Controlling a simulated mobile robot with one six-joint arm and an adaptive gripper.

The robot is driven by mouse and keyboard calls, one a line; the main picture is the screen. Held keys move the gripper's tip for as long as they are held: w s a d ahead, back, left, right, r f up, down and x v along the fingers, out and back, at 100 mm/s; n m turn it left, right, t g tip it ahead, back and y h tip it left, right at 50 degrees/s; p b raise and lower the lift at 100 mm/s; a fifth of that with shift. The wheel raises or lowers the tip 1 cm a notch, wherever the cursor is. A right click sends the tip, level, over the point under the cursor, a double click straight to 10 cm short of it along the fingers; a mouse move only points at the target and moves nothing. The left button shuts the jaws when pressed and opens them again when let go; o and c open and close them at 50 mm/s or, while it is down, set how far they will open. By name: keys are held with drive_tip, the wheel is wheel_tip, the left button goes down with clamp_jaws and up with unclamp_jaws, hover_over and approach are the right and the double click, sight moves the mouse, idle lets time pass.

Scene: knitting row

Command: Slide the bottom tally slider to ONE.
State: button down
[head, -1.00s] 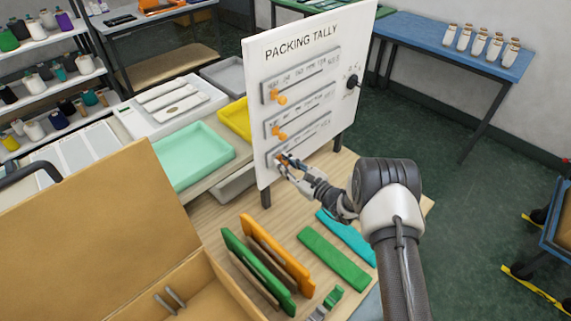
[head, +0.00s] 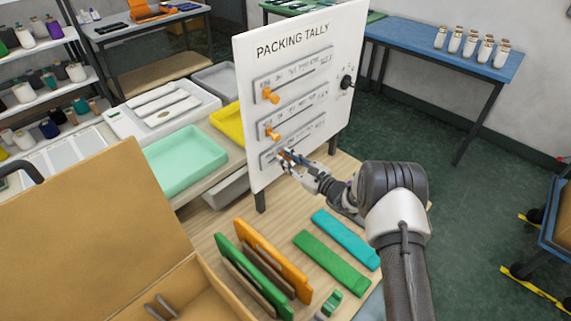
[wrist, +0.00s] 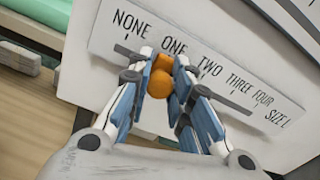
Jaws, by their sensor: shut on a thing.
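The white PACKING TALLY board (head: 292,44) stands upright with three slider plates. The bottom plate (head: 311,137) carries the marks NONE, ONE, TWO, THREE, FOUR in the wrist view (wrist: 103,36). Its orange knob (wrist: 160,82) sits below the word ONE, right of NONE and left of TWO. Exact alignment with the ONE mark is hidden by my fingers. My gripper (head: 285,158) is at the bottom plate, shut on this knob with a finger on each side. The top knob (head: 270,96) and middle knob (head: 272,134) are near the left ends of their slots.
A black dial (head: 347,82) is at the board's right edge. Green, orange and teal pieces (head: 332,262) lie or stand on the wooden table below my arm. An open cardboard box (head: 85,215) is at the left, with a mint tray (head: 187,158) behind it.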

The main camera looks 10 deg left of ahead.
drive_tip(key=c, duration=1.4)
unclamp_jaws()
drive_tip(key=v, duration=1.2)
drive_tip(key=shift+r, duration=0.1)
